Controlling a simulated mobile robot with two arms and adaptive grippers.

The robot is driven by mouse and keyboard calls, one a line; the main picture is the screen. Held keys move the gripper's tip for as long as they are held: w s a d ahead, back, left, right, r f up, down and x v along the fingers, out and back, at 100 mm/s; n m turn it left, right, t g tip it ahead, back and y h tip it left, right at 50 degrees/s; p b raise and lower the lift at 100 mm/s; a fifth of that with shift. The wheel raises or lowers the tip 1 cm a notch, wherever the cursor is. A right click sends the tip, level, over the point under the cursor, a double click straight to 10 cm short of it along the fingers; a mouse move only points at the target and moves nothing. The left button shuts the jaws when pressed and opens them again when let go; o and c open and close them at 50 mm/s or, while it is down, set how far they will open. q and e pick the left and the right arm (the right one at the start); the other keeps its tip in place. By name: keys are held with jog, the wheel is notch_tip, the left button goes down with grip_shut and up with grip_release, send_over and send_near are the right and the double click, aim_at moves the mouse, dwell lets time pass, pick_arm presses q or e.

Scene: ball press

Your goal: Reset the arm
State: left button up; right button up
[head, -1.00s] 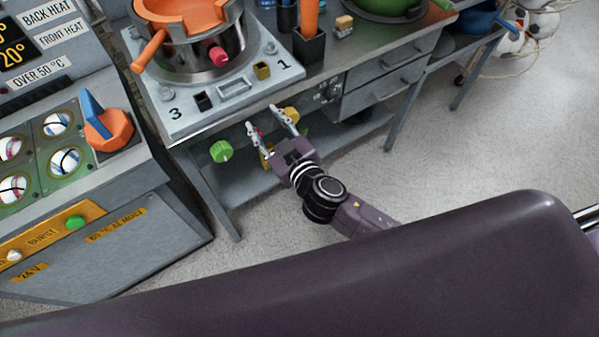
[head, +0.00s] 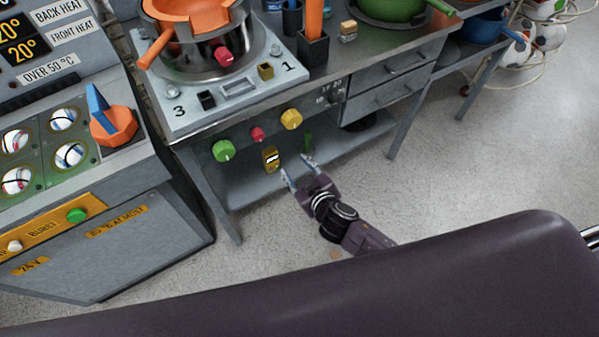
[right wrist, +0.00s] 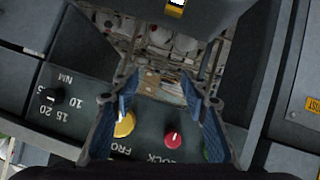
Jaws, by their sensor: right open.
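My right gripper (head: 297,165) is open and empty, in front of the grey press bench and below its row of knobs. In the right wrist view its two blue-padded fingers (right wrist: 160,92) are spread apart with nothing between the tips. On the bench front are a green knob (head: 223,150), a small red knob (head: 257,134) and a yellow knob (head: 291,119). The yellow knob (right wrist: 124,125) and red knob (right wrist: 172,136) also show in the right wrist view; the green one is mostly hidden behind a finger. My left gripper is not in view.
A yellow part (head: 270,158) hangs below the knobs, left of my fingertips. The orange-topped press (head: 200,45) stands on the bench. A control cabinet (head: 110,250) stands at the left. Open floor (head: 450,170) lies to the right.

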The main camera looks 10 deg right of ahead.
jog(key=shift+s+d+f, duration=0.15)
jog(key=shift+s+f, duration=0.05)
jog(key=shift+f, duration=0.3)
